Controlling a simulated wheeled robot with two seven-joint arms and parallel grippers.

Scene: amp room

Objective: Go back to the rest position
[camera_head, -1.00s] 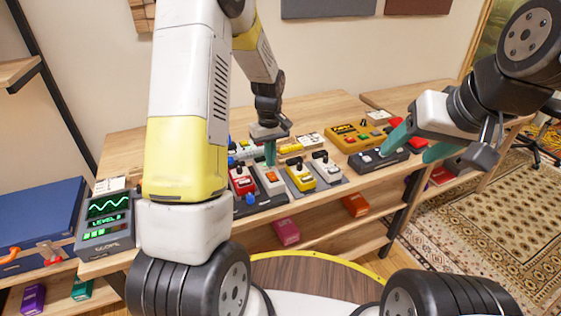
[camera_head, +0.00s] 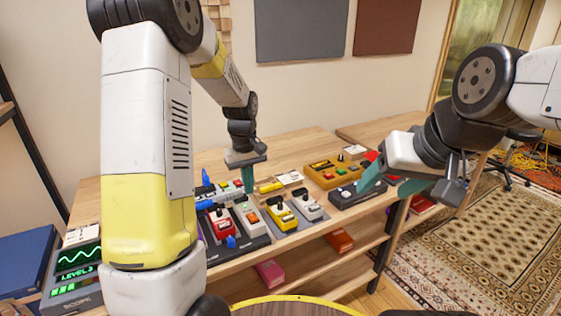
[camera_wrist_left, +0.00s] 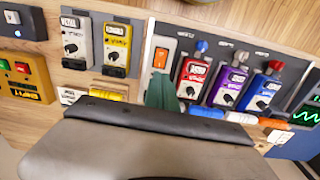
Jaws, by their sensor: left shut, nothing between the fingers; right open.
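My left gripper (camera_head: 248,178) is shut and empty, with its green fingers together above the row of pedals on the table. In the left wrist view its fingertips (camera_wrist_left: 163,92) show near the white pedal with an orange switch (camera_wrist_left: 160,58); I cannot tell whether they touch anything. My right gripper (camera_head: 388,182) is open and empty, its green fingers apart at the right, near the dark pedal (camera_head: 345,196).
The wooden table (camera_head: 290,150) holds red, white and yellow pedals (camera_head: 282,217), a large yellow box (camera_head: 325,175) and a green-screened scope (camera_head: 75,272). A lower shelf (camera_head: 300,265) holds more pedals. A patterned rug (camera_head: 450,235) lies at the right.

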